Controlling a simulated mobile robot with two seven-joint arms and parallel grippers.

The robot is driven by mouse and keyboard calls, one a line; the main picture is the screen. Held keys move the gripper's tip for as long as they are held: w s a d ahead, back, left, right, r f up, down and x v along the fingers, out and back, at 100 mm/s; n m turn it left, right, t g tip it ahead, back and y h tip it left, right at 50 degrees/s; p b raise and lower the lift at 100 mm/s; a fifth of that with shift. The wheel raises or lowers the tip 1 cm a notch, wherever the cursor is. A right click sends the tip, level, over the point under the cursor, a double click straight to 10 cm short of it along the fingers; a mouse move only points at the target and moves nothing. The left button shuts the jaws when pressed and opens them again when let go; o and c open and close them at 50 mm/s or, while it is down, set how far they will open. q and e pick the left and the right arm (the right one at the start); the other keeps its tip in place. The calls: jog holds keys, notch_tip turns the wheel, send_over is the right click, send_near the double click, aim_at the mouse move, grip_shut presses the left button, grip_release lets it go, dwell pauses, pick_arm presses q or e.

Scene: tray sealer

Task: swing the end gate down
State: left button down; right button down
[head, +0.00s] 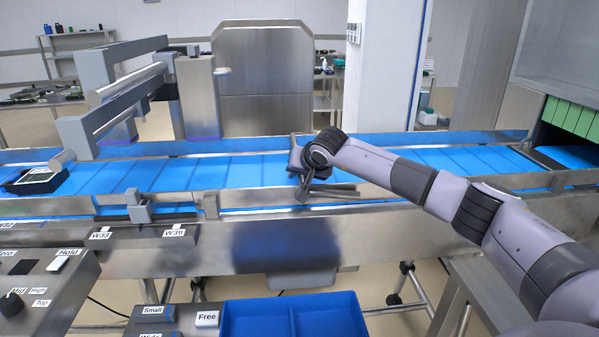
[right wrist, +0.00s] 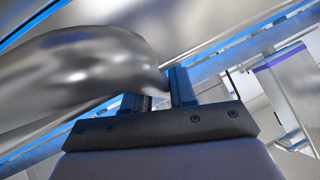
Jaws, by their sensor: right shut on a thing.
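My right gripper (head: 302,180) is over the near side of the blue conveyor belt, its arm coming in from the right. In the right wrist view its two fingers (right wrist: 160,92) are shut on a shiny, rounded metal part. I take this part to be the end gate (right wrist: 85,70), which fills the left of that view. In the head view grey metal bars (head: 335,191) stick out to the right beside the gripper, low over the near rail. The wrist hides much of the held part, and its full outline cannot be told. My left gripper is not in view.
The blue belt (head: 235,172) runs left to right between metal rails. A black tray (head: 35,181) sits at its left end. A grey roller frame (head: 110,100) stands over the left part. A blue divided bin (head: 290,318) and a control panel (head: 40,290) are in front.

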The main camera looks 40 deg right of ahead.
jog(key=shift+d, duration=0.1)
jog(key=c, duration=1)
grip_release()
jog(key=shift+s, duration=0.1)
jog(key=shift+b+v, duration=0.55)
jog(key=shift+v, duration=3)
